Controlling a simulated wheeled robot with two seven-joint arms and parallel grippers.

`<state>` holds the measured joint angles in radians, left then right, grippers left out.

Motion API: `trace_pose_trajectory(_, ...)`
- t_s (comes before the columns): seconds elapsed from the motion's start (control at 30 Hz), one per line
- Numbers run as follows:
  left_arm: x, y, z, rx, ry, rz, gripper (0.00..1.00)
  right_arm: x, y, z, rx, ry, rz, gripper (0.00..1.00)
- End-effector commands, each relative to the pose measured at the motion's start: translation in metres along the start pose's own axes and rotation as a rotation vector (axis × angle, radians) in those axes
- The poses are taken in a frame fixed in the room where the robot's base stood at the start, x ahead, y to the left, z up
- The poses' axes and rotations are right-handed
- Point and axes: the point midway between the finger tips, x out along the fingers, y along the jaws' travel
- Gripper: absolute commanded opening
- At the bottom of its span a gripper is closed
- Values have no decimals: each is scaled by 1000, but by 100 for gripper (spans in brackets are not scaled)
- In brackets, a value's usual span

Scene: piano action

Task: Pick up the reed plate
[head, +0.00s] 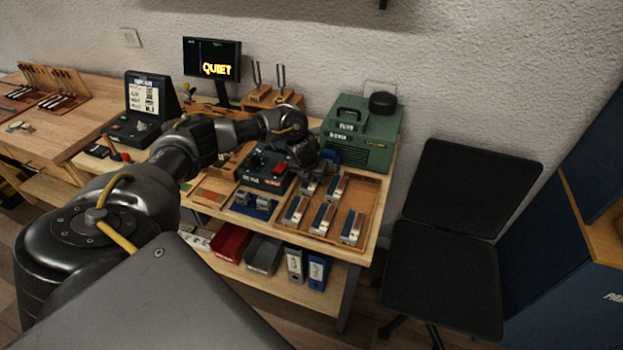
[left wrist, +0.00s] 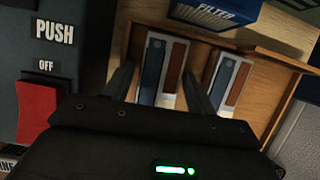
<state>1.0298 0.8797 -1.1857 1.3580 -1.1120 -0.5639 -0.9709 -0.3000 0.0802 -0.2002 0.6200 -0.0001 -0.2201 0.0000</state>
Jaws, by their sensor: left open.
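Several similar reed plates, pale metal with a blue and a red-brown strip, lie in a wooden tray (head: 375,208) at the right of the bench. I cannot tell them apart; one reed plate (head: 322,218) is near the tray's middle. My left gripper (head: 314,172) is over the tray's back left part. In the left wrist view the open gripper (left wrist: 160,88) has its fingers either side of one reed plate (left wrist: 153,62), whose lower end is hidden by the gripper body. Another reed plate (left wrist: 232,78) lies right of the fingers. My right gripper is not in view.
A dark box with a red switch (head: 280,168) stands left of the tray; its switch (left wrist: 38,108) is close in the wrist view. A blue filter box (left wrist: 215,12) is beyond the plates. A green machine (head: 358,135) stands behind. Metal parts on a blue mat (head: 253,207) lie left.

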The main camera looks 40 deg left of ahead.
Motion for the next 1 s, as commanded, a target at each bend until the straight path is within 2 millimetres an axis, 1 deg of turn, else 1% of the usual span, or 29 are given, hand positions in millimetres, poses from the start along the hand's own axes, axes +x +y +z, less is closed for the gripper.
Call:
trace_pose_trajectory(0.2,3,0,-1,0,0,0,56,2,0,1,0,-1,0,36)
trace_pose_trajectory(0.23,3,0,-1,0,0,0,55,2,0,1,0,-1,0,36)
trace_pose_trajectory(0.5,3,0,-1,0,0,0,20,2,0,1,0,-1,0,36)
trace_pose_trajectory(0.73,2,0,0,0,-1,0,20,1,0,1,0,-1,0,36)
trace_pose_trajectory(0.87,-5,0,3,-1,-1,-1,20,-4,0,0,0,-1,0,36)
trace_pose_trajectory(0.93,-8,-1,4,0,-3,-2,20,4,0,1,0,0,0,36)
trace_pose_trajectory(1.0,-16,-1,8,0,-5,-3,20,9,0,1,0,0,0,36)
